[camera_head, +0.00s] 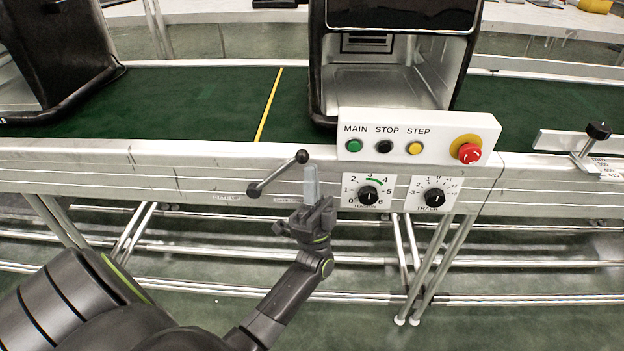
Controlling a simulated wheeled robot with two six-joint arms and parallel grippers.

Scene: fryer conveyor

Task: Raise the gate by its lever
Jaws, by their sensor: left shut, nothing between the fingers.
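A lever (279,173) with a grey rod is mounted on the conveyor's front rail. Its pivot hub is at the lower left, and its black ball knob (302,156) is at the upper right, so the rod slants up to the right. My left gripper (311,172) is shut and empty, its pale fingers pointing up just below and right of the knob. In this view the fingertips look very close to the knob; I cannot tell whether they touch it. I cannot clearly pick out the gate. My right gripper is not in view.
A control box (408,122) with buttons and a red emergency stop sits right of the lever, above two dials (369,194). A black-framed machine (317,60) stands over the green belt (190,105), which has a yellow line (268,105). A clamp knob (599,131) is at far right.

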